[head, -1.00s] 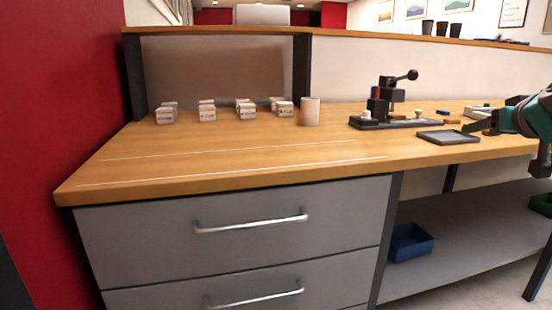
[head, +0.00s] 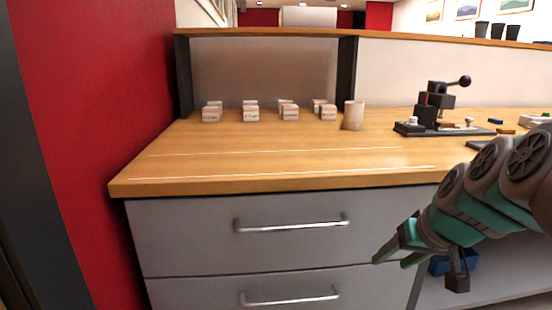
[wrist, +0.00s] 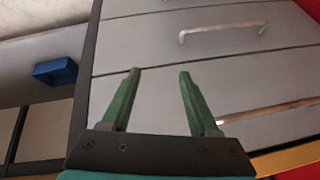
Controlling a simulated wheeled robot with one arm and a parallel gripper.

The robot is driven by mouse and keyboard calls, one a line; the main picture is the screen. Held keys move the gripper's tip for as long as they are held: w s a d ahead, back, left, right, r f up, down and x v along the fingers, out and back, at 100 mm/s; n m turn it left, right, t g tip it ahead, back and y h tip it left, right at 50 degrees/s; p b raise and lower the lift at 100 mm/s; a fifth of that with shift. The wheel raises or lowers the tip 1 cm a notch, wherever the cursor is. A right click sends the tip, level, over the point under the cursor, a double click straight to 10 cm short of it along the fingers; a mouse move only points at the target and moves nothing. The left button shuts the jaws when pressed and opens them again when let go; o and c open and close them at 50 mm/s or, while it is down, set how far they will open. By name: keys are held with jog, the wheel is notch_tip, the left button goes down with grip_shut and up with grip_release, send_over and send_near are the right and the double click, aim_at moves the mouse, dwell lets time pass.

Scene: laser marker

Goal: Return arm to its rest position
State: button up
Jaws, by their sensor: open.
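My gripper (head: 388,255) is at the lower right of the head view, at the end of my teal and dark grey arm. It hangs in front of the grey drawers, below the bench top's front edge. In the wrist view my gripper (wrist: 160,75) shows two green fingers spread apart with nothing between them. A drawer front is behind them, and I cannot tell the distance to it.
The wooden bench top (head: 270,165) carries several small labelled boxes, a beige cylinder (head: 353,115) and a black lever press (head: 436,105). Drawer handles (head: 290,224) stick out near my gripper. A blue bin (wrist: 55,71) sits on the lower shelf. A red wall (head: 90,100) stands left.

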jog(key=s+a+f+g, duration=0.2)
jog(key=s+f, duration=0.2)
jog(key=s, duration=0.4)
jog(key=s+a+f+g+h, duration=0.1)
jog(key=s+a+f+g, duration=0.2)
jog(key=s+f, duration=0.2)
jog(key=s+a+f+n+g, duration=0.1)
jog(key=s+f, duration=0.4)
jog(key=s, duration=0.5)
jog(key=shift+s+a+g+h+p, duration=0.3)
jog(key=shift+a+g+h, duration=0.1)
jog(key=shift+a+g, duration=0.6)
jog(key=shift+a, duration=0.1)
